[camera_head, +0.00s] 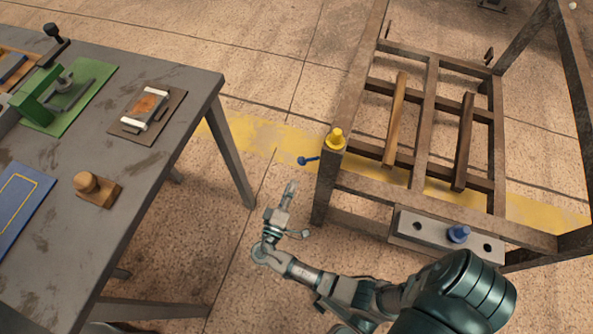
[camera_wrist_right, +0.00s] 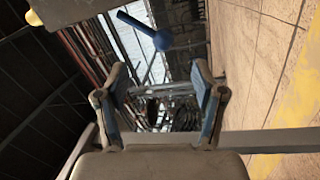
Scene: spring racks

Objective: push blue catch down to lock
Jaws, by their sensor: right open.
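The blue catch (camera_head: 307,160) is a small blue lever with a round ball end, sticking out to the left from the near left corner post of the brown metal rack (camera_head: 333,172). In the right wrist view the blue catch (camera_wrist_right: 152,34) shows above the fingers, with its ball end to the right. My right gripper (camera_head: 297,210) is below and to the left of the catch in the head view, apart from it. In the right wrist view, my right gripper (camera_wrist_right: 160,82) is open, with nothing between its fingers. My left gripper is not in view.
A yellow knob (camera_head: 335,140) sits on the rack post beside the catch. A grey table (camera_head: 150,172) with several fixtures stands left. Open floor lies between.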

